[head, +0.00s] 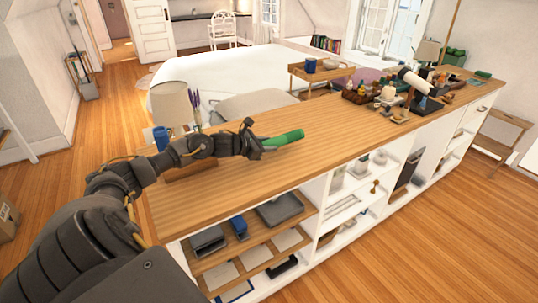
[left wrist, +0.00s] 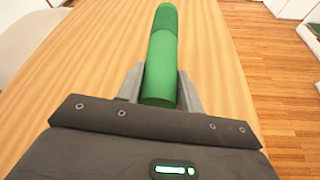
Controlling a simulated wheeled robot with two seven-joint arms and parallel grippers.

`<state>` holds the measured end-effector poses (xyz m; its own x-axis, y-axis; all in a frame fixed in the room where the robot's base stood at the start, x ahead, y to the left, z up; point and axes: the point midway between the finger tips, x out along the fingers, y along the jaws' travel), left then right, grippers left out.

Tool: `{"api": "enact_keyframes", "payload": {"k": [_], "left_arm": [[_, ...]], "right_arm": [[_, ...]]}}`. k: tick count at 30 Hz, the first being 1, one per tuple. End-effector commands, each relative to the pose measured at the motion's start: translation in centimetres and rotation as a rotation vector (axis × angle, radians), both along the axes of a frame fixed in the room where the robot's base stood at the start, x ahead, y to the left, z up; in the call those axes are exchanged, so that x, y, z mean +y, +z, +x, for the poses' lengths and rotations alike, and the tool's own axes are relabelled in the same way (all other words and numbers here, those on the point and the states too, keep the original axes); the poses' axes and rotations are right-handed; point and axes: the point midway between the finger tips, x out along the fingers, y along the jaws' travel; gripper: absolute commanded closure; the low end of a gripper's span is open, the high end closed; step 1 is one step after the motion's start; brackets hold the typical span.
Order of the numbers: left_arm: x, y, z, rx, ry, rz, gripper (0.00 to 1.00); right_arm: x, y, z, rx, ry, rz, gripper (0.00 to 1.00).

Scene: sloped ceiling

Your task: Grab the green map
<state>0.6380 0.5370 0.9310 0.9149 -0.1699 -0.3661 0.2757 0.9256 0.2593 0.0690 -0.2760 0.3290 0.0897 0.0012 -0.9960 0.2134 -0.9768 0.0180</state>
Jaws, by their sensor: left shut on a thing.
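The green map (head: 284,138) is a rolled green cylinder over the wooden counter top (head: 330,125). My left gripper (head: 264,144) is shut on one end of it, and the rest sticks out to the right in the head view. In the left wrist view the green map (left wrist: 164,50) points away from me between the two grey fingers of the left gripper (left wrist: 160,88). I cannot tell whether the map touches the counter or is held just above it. My right gripper is not in view.
A lamp (head: 172,103) and a blue mug (head: 161,138) stand near the counter's left end. Several bottles and small items crowd its far right part. Open shelves (head: 325,217) are below the front edge. The counter's middle is clear.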

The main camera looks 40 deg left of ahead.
Motion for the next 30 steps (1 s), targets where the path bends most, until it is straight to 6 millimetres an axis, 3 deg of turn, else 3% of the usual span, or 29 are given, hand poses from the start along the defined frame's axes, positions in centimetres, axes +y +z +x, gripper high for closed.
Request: {"api": "enact_keyframes", "payload": {"k": [5, 9, 13, 18, 30], "left_arm": [[-1.5, 4.3, -4.1, 0.008, -0.009, 0.014, 0.86], [-2.5, 5.4, -7.0, 0.015, -0.003, 0.014, 0.86], [-3.5, 6.2, -8.5, 0.016, -0.01, 0.01, 0.86], [-3.8, 7.5, -9.8, 0.012, -0.004, 0.01, 0.86], [-4.7, 8.7, -12.1, 0.005, -0.003, 0.001, 0.86]], "right_arm": [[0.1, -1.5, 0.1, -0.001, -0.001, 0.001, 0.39], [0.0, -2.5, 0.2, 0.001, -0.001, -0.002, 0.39], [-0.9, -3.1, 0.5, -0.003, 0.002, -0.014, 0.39], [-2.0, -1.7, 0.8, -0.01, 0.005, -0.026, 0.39], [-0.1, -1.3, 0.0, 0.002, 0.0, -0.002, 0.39]]}}
